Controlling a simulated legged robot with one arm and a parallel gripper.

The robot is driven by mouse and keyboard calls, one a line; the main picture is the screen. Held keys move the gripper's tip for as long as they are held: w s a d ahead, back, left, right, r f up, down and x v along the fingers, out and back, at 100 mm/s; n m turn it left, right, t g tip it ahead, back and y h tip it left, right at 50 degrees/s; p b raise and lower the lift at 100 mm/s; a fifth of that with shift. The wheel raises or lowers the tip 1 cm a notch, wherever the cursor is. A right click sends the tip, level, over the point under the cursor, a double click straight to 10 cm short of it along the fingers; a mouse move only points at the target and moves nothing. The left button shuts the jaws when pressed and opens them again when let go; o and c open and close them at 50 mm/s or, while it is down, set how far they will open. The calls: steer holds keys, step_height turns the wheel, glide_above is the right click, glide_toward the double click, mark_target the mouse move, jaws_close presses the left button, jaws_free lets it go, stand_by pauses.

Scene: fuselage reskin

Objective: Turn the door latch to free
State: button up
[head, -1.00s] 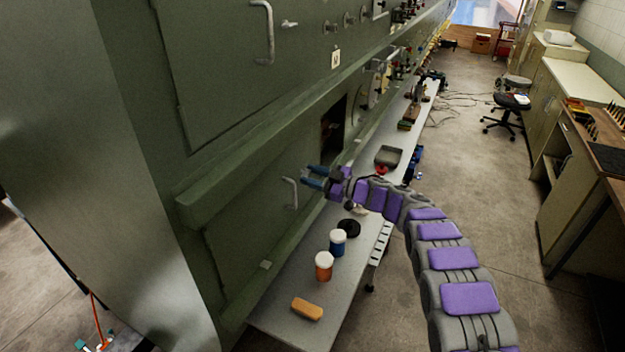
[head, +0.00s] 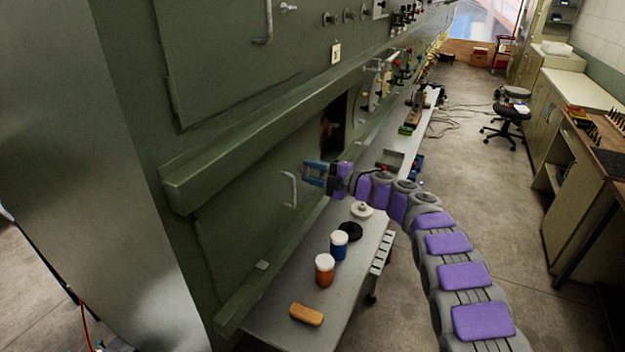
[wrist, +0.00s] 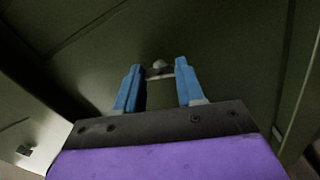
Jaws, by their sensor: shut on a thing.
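The door latch (wrist: 160,68) is a small grey piece on the green door, seen between my fingertips in the wrist view. In the head view my gripper hides it. My gripper (head: 314,173) has blue fingers and reaches the lower green door (head: 245,225) just right of and above its grey handle (head: 289,189). In the wrist view my gripper (wrist: 160,66) has its two fingers on either side of the latch, shut on it. The exact angle of the latch is hard to tell.
Below the door, a grey bench (head: 270,330) holds an orange block (head: 306,314), an orange jar (head: 324,272), a blue jar (head: 338,247), a black disc (head: 350,232) and a pale round piece (head: 361,210). Open floor (head: 465,200) lies to the right.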

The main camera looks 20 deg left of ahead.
steer(key=shift+f+n+b, duration=0.25)
steer(key=shift+n+b, duration=0.6)
steer(key=shift+n, duration=0.55)
steer(key=o, duration=1)
steer(key=shift+a, duration=0.1)
steer(key=shift+o, duration=0.2)
steer(key=shift+r, duration=0.1)
steer(key=s+d, duration=0.1)
steer(key=d, duration=1.6)
steer(key=shift+d+p, duration=0.2)
steer(key=shift+p, duration=0.1)
steer(key=shift+s, duration=0.1)
